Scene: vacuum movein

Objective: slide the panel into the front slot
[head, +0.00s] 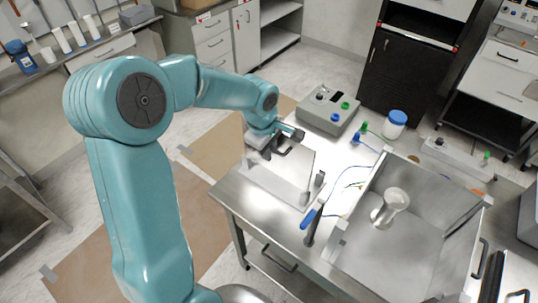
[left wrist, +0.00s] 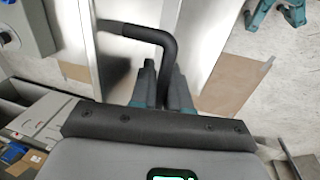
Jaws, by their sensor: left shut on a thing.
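The panel (head: 292,167) is a flat, shiny metal plate with a bent black handle (left wrist: 150,35) on its face. It stands near upright in a low light-coloured rack (head: 270,188) with dark end posts, at the left part of the metal table. My left gripper (head: 283,143) is at the panel's upper part; in the left wrist view its fingers (left wrist: 165,88) are shut on the black handle. An open metal chamber (head: 445,210) is on the right of the table; white uprights flank its left side. I cannot make out the front slot clearly. My right gripper is out of view.
A white flanged part (head: 390,206) is inside the chamber. A blue-handled tool (head: 312,222) and thin cables lie between rack and chamber. Behind are a grey control box (head: 328,108) and a blue-lidded jar (head: 395,123). Some tabletop between rack and chamber is bare.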

